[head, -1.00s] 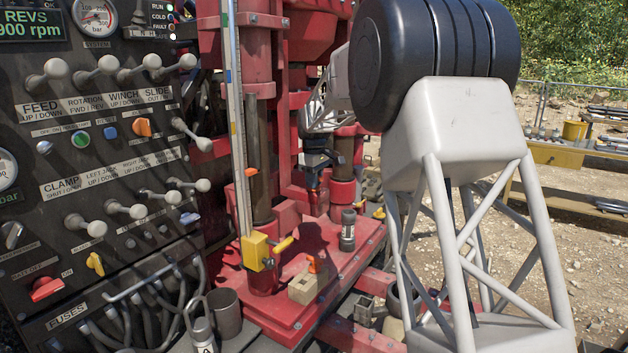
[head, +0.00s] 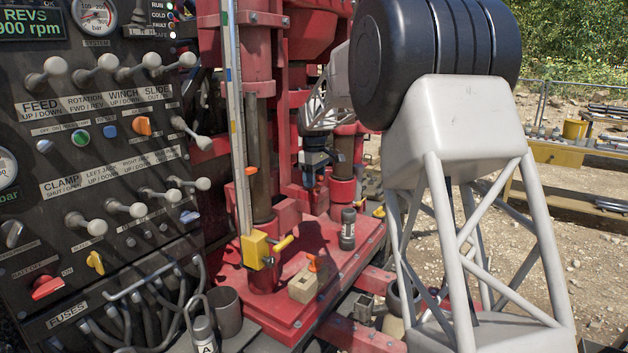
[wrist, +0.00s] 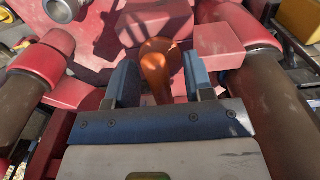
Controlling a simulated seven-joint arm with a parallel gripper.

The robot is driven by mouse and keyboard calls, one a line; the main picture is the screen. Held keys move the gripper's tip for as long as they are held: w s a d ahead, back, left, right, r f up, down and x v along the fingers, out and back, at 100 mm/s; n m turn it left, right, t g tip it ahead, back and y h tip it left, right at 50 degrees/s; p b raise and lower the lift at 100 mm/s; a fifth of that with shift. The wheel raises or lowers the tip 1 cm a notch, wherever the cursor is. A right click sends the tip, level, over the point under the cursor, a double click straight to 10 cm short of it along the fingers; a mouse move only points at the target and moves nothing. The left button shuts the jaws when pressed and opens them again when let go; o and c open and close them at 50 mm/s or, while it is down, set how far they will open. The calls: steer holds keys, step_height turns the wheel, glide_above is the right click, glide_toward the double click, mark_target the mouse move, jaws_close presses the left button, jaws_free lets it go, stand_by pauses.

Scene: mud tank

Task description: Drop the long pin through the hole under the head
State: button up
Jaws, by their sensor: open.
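An orange rounded grip, which looks like the top of the long pin (wrist: 157,68), shows between my fingers in the wrist view. Its lower part runs down behind the edge of my gripper, and any shaft is hidden. My gripper (wrist: 157,84) is open, with one blue-grey finger on each side of the orange piece and a gap visible. In the head view my gripper (head: 310,180) hangs among the red rig parts, behind the front column and above the red deck. The hole cannot be made out.
A wooden block (head: 302,287) with a small orange piece stands on the red deck (head: 290,322). A yellow clamp (head: 257,250) sits at the front column's foot. The lever panel (head: 100,150) is close on the left.

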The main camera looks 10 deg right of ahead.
steer(key=shift+r, duration=3.75)
steer(key=shift+s+r, duration=0.1)
steer(key=shift+s, duration=0.1)
steer(key=s+a+r+m+t, duration=0.15)
steer(key=s+m, duration=0.35)
steer(key=s, duration=2.5)
steer(key=s+f+m, duration=0.1)
steer(key=s+f, duration=0.3)
steer(key=s, duration=0.5)
steer(key=s+a+f+m, duration=0.1)
steer(key=s+f, duration=0.3)
steer(key=s, duration=0.6)
steer(key=s+f+m+t, duration=0.1)
steer(key=s+f, duration=0.3)
steer(key=s, duration=0.6)
steer(key=shift+s+a+f+m, duration=0.15)
steer(key=shift+a+m, duration=0.15)
steer(key=shift+m, duration=0.3)
